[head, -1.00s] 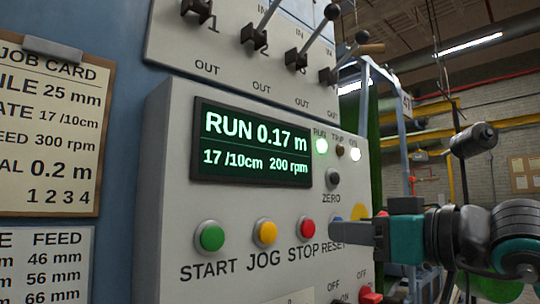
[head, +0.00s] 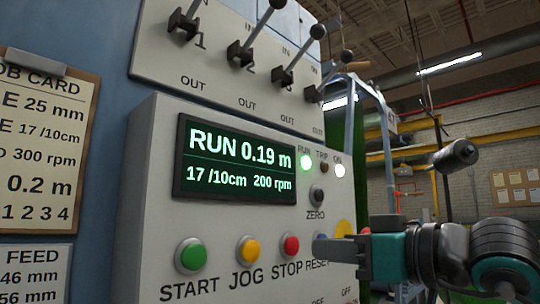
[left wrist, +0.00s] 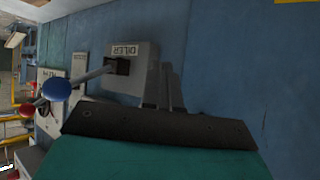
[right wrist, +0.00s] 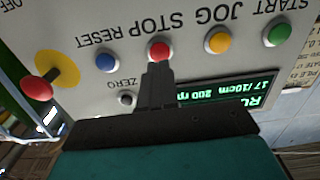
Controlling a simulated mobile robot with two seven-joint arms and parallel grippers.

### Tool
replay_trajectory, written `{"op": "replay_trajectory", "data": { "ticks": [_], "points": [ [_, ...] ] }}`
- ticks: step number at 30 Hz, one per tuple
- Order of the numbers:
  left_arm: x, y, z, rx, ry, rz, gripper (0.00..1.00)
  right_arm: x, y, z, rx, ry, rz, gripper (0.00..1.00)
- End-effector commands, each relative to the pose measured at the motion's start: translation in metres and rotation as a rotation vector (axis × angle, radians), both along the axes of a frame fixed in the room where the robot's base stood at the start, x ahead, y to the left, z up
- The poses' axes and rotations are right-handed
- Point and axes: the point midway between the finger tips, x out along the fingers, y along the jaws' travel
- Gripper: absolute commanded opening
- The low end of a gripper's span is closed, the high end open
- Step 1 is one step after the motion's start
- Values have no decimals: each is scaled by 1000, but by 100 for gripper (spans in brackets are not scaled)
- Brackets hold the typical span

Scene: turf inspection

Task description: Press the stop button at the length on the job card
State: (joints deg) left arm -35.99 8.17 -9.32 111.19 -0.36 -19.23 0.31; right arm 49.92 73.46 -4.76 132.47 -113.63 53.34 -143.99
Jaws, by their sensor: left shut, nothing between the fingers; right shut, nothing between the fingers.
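The red STOP button (head: 289,246) sits on the grey panel between the yellow JOG button (head: 249,250) and the RESET position. My right gripper (head: 318,248) is shut and empty, its tips just right of STOP in the head view. In the right wrist view its fingertips (right wrist: 158,68) overlap the edge of the red button (right wrist: 160,50); I cannot tell if they touch. The display (head: 235,160) reads RUN 0.19 m, 17 /10cm, 200 rpm. The job card (head: 40,145), partly cut off, shows 0.2 m and 300 rpm. My left gripper (left wrist: 170,88) is shut and empty.
The green START button (head: 190,255) is at the left of the row. Blue RESET (right wrist: 106,62) is beside STOP. A red knob on a yellow disc (right wrist: 38,88) is further along. Levers (head: 240,50) stick out above the display. A box labelled OILER (left wrist: 125,65) is near my left gripper.

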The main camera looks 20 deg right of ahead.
Motion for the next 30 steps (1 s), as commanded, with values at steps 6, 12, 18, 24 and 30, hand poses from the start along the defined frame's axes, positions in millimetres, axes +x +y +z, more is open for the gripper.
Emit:
{"op": "replay_trajectory", "data": {
  "ticks": [6, 12, 18, 24, 30],
  "points": [
    [0, 0, 0, 2, 1, 0, 0, 0, 0, 0, 0, 0, 0, 0],
    [0, 1, 0, 2, 1, 0, 0, 0, 0, 0, 0, 0, 0, 0],
    [0, 1, 0, 2, 1, 0, 0, 0, 0, 0, 0, 0, 0, 0],
    [1, 1, 3, 1, -2, 0, 0, 2, 1, 1, 1, 0, 1, 0],
    [3, 0, 12, 1, -5, 0, 0, 12, 4, 3, 4, 1, 0, 0]
  ]
}}
